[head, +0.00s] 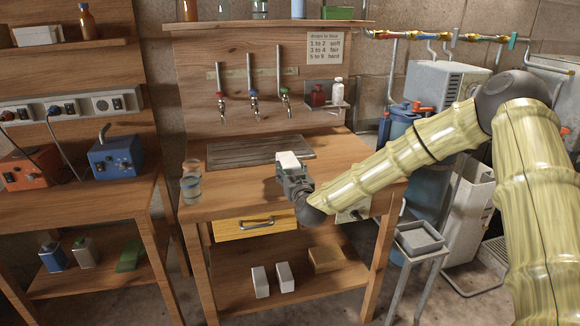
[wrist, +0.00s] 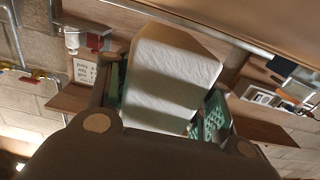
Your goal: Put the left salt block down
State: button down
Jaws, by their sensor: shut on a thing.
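My gripper (head: 287,170) is shut on a white salt block (head: 289,160) and holds it over the wooden workbench (head: 225,206), near the front edge. The block fills the middle of the wrist view (wrist: 170,80), between the green finger pads (wrist: 212,118). Whether its underside touches the bench cannot be told. Two more white blocks stand side by side on the bench's lower shelf, a left one (head: 260,281) and a right one (head: 285,277).
A dark slatted drain tray (head: 235,150) lies at the back of the bench under several taps. Glass jars (head: 191,187) stand at its left edge. A yellow drawer (head: 245,226) is below the top. A cardboard-brown box (head: 326,259) sits on the lower shelf. A small grey stand (head: 419,236) is at right.

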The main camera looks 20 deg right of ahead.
jog(key=shift+f, duration=0.6)
jog(key=c, duration=1.1)
grip_release()
jog(key=shift+f, duration=0.25)
jog(key=o, duration=0.5)
